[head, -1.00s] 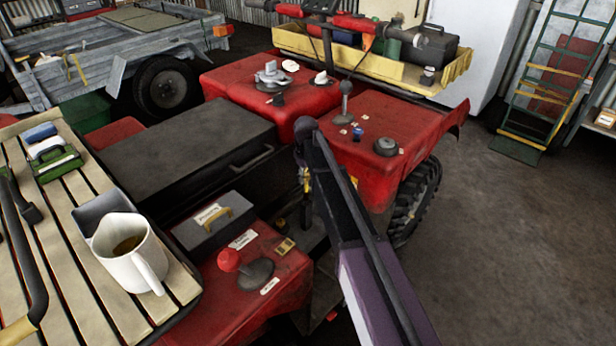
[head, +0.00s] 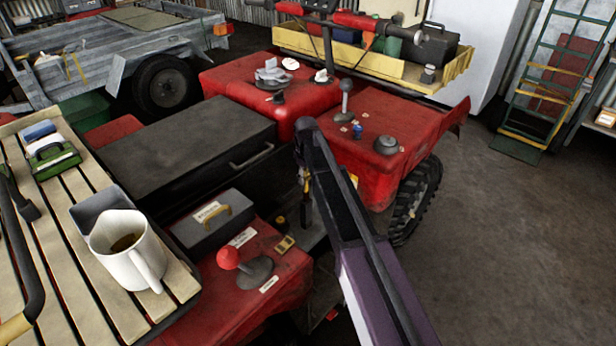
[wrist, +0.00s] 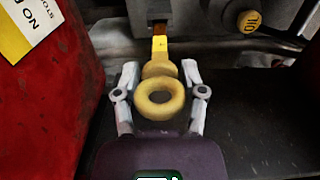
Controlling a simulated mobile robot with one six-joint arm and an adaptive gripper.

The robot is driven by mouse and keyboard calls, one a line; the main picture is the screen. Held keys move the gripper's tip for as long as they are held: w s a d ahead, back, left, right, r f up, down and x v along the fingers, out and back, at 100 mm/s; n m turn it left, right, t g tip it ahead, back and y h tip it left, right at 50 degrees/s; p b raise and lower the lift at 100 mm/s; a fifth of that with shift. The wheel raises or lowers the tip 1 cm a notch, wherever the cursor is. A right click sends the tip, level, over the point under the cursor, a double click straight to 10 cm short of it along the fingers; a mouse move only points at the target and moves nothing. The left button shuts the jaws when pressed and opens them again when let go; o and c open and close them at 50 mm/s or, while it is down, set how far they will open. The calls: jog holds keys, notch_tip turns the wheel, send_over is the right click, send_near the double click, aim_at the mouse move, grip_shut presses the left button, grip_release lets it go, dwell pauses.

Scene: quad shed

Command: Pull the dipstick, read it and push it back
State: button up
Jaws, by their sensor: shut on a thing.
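In the wrist view the dipstick shows as a yellow ring handle (wrist: 160,99) with a collar and a short flat yellow stem. The stem runs up to a dark fitting at the top middle; I cannot tell how much of it is inside. My gripper (wrist: 160,84) has a pale finger on each side of the handle and is shut on it. In the head view my gripper (head: 306,205) is low beside the black engine area of the red quad (head: 380,180), partly hidden by my arm. No oil level is readable.
A yellow oil cap (wrist: 249,21) sits right of the dipstick. A red panel (wrist: 40,110) with a warning label is close on the left. A slatted bench (head: 75,235) holds a white jug (head: 128,250). The floor at right is clear.

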aim_at(307, 198)
jog(key=shift+f+b, duration=5.05)
jog(key=shift+f, duration=0.1)
jog(key=o, duration=1.2)
jog(key=shift+c, duration=0.2)
jog(key=shift+s+d, duration=0.1)
jog(key=s+d+m, duration=1)
jog(key=s+d, duration=1.4)
jog(key=s, duration=0.3)
notch_tip(307, 198, up, 30)
jog(key=w+p, duration=0.1)
jog(key=p, duration=2.8)
jog(key=shift+w+a+f+p, duration=0.15)
jog(key=shift+a+f+p, duration=0.05)
jog(key=shift+a+p, duration=0.15)
